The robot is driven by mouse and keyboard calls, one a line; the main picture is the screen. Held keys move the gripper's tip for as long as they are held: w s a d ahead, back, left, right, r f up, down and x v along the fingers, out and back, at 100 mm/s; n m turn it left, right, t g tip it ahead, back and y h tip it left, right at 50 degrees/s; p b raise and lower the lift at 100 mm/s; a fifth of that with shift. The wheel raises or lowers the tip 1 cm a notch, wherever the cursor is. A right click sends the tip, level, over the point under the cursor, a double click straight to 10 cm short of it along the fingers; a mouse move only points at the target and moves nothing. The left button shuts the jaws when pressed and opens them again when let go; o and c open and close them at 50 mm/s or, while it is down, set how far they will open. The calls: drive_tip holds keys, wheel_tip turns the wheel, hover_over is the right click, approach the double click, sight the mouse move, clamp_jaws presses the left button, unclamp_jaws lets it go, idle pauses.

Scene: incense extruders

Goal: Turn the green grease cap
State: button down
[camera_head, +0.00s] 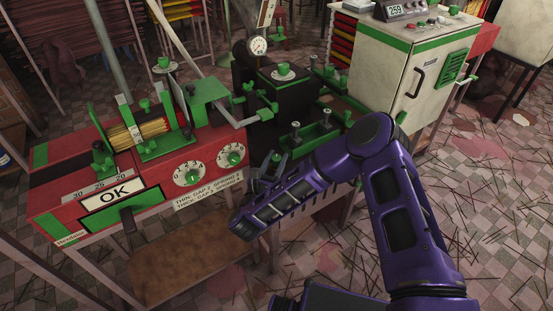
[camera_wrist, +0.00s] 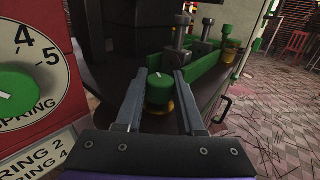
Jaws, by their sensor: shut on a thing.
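The green grease cap (camera_wrist: 159,90) shows in the wrist view, a small round green cap with a white mark on top and a brass-coloured base under it. It sits on the dark machine bed. My gripper (camera_wrist: 161,77) has one finger on each side of the cap and is shut on it. In the head view my gripper (camera_head: 268,165) is at the front edge of the machine, right of the dials. The cap cannot be made out there; the gripper and arm are in the way.
Left of the gripper is a red panel (camera_wrist: 60,22) with a green spring dial (camera_wrist: 22,92). A green trough (camera_wrist: 205,62) with bolts is just behind the cap. A red extruder bench (camera_head: 75,190) is at left and a white cabinet (camera_head: 390,75) at the back right.

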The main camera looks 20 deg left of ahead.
drive_tip(key=m+h, duration=0.1)
drive_tip(key=h, duration=0.1)
drive_tip(key=m+h, duration=0.1)
drive_tip(key=h, duration=0.1)
drive_tip(key=shift+a+m+g, duration=0.15)
drive_tip(key=shift+m+g, duration=0.15)
drive_tip(key=shift+m, duration=0.1)
drive_tip(key=shift+m+g+h, duration=0.7)
drive_tip(key=shift+m+h, duration=0.35)
drive_tip(key=shift+h, duration=0.45)
drive_tip(key=shift+m+g+h, duration=0.7)
drive_tip(key=shift+m+h, duration=0.35)
drive_tip(key=shift+h, duration=0.45)
drive_tip(key=c, duration=0.5)
unclamp_jaws()
drive_tip(key=shift+s, duration=0.1)
drive_tip(key=v, duration=1.1)
drive_tip(key=shift+s+a, duration=0.25)
